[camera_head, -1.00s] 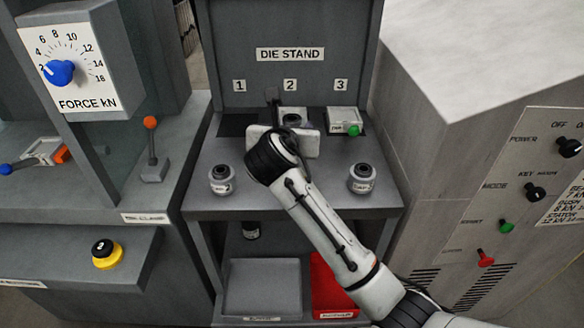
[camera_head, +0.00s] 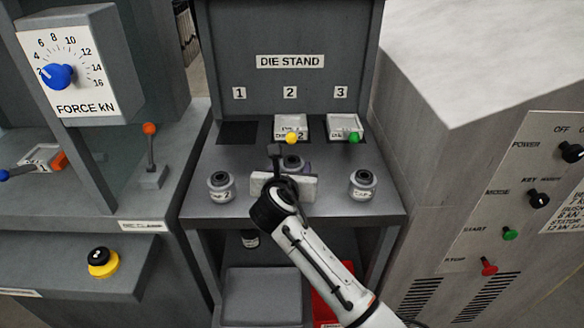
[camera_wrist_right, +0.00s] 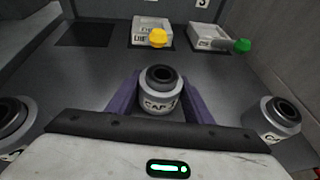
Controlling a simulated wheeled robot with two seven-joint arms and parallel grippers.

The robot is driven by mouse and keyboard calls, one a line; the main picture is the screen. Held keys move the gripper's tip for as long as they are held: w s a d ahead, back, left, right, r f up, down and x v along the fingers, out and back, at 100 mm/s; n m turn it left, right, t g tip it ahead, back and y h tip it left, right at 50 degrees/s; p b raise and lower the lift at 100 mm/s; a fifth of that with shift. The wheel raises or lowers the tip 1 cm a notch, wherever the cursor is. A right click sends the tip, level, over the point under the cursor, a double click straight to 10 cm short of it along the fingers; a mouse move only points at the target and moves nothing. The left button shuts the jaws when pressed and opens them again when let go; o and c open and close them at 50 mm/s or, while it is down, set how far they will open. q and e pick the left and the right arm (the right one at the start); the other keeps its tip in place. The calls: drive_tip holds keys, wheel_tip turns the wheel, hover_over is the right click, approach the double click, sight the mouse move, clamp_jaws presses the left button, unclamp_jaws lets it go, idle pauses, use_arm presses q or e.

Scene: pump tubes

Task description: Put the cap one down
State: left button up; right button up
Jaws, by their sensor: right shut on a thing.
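A grey cap with a black top (camera_wrist_right: 160,92) is between the purple fingers of my right gripper (camera_wrist_right: 155,98), which is shut on it. Its label reads CAP; the digit is hidden. In the head view the held cap (camera_head: 292,162) is upright over the middle of the die stand's table, partly hidden by my wrist; my right gripper (camera_head: 290,168) is around it. I cannot tell whether its base touches the table. Similar caps stand to the left (camera_head: 221,186) and right (camera_head: 363,184) of it; the left label seems to end in 2. My left gripper is not in view.
Behind, slot 1 (camera_head: 238,133) is dark and empty. Slot 2 holds a die with a yellow knob (camera_head: 291,138), slot 3 one with a green knob (camera_head: 354,138). Below are a grey tray (camera_head: 262,290) and a red tray (camera_head: 326,310). Table between the caps and slots is clear.

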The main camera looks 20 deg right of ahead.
drive_tip(key=o, duration=0.8)
drive_tip(key=shift+f, duration=0.15)
drive_tip(key=o, duration=0.5)
